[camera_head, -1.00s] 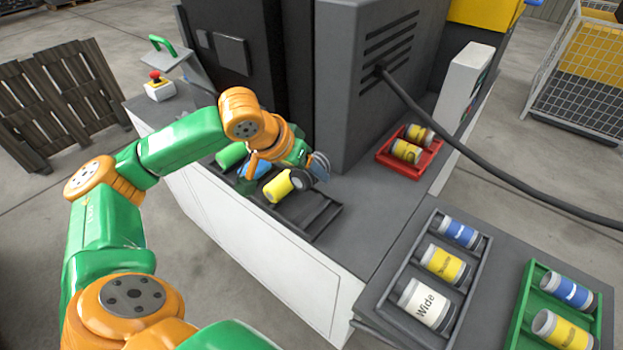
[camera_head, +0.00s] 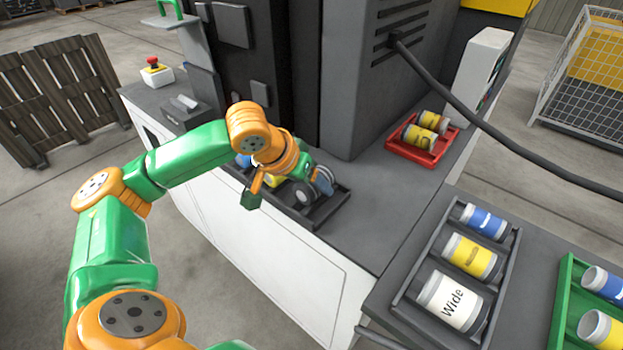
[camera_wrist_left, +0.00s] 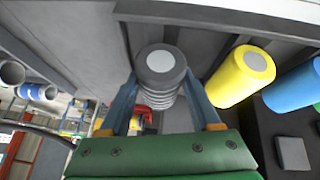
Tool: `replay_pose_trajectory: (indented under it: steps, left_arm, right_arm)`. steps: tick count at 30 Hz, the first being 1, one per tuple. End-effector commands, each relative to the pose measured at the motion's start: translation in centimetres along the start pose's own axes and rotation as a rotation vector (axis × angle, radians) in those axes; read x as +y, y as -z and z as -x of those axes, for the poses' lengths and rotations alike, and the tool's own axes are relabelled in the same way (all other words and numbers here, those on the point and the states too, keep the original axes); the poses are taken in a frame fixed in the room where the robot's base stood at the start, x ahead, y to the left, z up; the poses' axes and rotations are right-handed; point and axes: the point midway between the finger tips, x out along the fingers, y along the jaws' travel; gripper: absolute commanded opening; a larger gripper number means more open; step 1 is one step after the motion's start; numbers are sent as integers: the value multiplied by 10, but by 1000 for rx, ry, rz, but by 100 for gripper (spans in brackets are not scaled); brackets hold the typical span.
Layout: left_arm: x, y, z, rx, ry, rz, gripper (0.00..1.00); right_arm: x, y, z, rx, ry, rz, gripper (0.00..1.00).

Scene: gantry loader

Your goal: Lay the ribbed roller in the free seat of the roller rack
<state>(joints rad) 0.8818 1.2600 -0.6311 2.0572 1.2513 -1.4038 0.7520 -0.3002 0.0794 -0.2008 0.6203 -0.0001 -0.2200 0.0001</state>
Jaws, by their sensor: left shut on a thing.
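The ribbed roller (camera_wrist_left: 160,88) is grey with a pale disc on its end. It is between the two blue fingers of my left gripper (camera_wrist_left: 165,105), which is shut on it. I cannot tell whether the roller touches the seat. My right gripper is out of view.
A red tray (camera_head: 398,151) with yellow rollers stands at the back right of the bench. A dark tray (camera_head: 403,298) with blue, yellow and white rollers and a green tray (camera_head: 560,300) are at the right. A tall machine housing (camera_head: 365,80) rises close behind the rack.

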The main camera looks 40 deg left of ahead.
Motion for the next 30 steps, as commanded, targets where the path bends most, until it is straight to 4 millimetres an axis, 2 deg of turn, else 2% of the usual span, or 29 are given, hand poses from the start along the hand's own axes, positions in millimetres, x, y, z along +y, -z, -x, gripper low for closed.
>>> replay_pose_trajectory:
  steps: [3,9,10,13,14,23,30]
  left_arm:
    - [-1,-5,-8,0,0,0,0]
    - [-1,-4,-7,1,0,0,0]
    - [-1,-4,-7,1,0,0,67]
    - [-1,-4,-7,1,0,0,94]
    - [-1,-4,-7,1,0,0,99]
    - [-1,-4,-5,1,0,0,99]
    - [-2,-3,44,5,2,-1,99]
  right_arm:
    - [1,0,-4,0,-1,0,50]
    - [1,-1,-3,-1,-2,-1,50]
    - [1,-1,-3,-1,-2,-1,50]
    - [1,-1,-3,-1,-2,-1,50]
    - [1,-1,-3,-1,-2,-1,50]
    - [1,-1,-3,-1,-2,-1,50]
    - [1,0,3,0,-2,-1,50]
